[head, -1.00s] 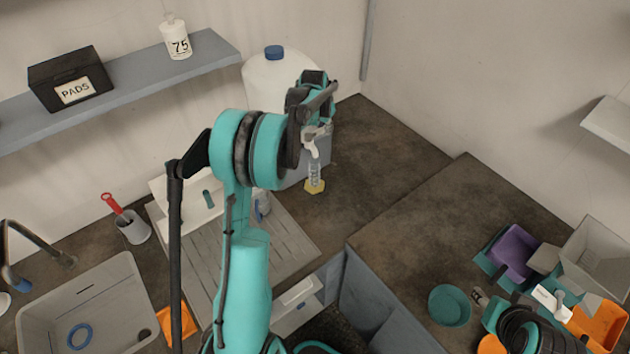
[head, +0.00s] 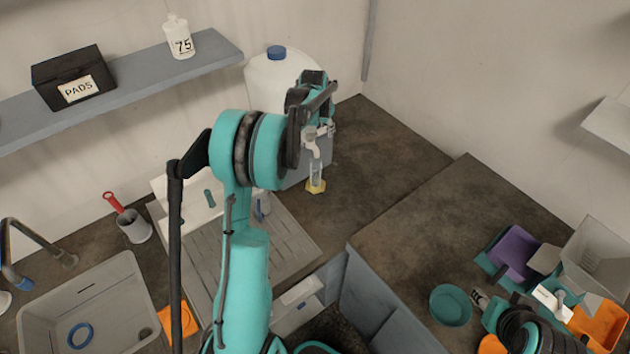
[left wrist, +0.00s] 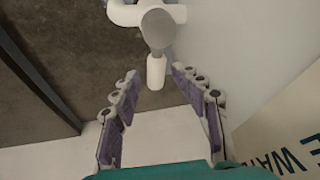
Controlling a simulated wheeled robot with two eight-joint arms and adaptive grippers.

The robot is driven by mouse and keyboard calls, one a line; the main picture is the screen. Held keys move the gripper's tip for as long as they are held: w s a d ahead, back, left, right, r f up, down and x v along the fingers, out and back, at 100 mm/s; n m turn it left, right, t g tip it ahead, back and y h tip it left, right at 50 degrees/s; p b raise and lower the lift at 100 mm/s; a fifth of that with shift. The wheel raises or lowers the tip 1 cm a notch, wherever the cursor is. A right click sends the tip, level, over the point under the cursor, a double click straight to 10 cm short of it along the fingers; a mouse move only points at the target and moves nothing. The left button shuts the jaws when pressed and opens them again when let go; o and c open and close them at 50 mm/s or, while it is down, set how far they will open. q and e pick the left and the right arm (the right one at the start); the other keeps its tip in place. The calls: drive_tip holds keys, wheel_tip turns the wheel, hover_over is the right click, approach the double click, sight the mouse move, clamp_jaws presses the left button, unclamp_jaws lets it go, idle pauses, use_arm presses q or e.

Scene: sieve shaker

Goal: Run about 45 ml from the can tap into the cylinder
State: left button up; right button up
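The large white can (head: 262,82) with a blue cap stands at the back on a grey block. Its white tap (head: 311,147) points down at the front and also shows in the left wrist view (left wrist: 157,68). The clear cylinder (head: 316,174) with a yellow base stands upright on the counter under the tap. Its liquid level is too small to read. My left gripper (head: 318,113) is at the tap; in the left wrist view its purple-padded fingers are apart on either side of the tap, with visible gaps. My right gripper (head: 480,298) is low at right, its fingers unclear.
A sink (head: 85,305) and a ribbed drainboard (head: 285,235) lie at left. A shelf (head: 140,85) holds a black PADS box (head: 72,80) and a bottle marked 75 (head: 178,38). Trays and a teal bowl (head: 451,305) crowd the lower right. The counter right of the cylinder is clear.

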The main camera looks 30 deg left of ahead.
use_arm(q)
drive_tip(key=shift+w+d, duration=0.1)
drive_tip(key=shift+w, duration=0.05)
drive_tip(key=v, duration=1.2)
drive_tip(key=s+d+t+b, duration=0.1)
drive_tip(key=s+d+b, duration=0.3)
drive_tip(key=s+d, duration=0.85)
drive_tip(key=s+d+f+b, duration=0.1)
drive_tip(key=s+d+f, duration=0.2)
drive_tip(key=s, duration=0.3)
drive_tip(key=s+d+f+n+t+b, duration=0.1)
drive_tip(key=s+d+f, duration=0.2)
drive_tip(key=s, duration=0.3)
drive_tip(key=s+d+f+h+b, duration=0.1)
drive_tip(key=s+d+f, duration=0.1)
drive_tip(key=s+f, duration=0.3)
drive_tip(key=shift+s+d+f+n+t, duration=0.2)
drive_tip(key=shift+s+d+n+t, duration=0.1)
drive_tip(key=shift+s+d+n, duration=0.15)
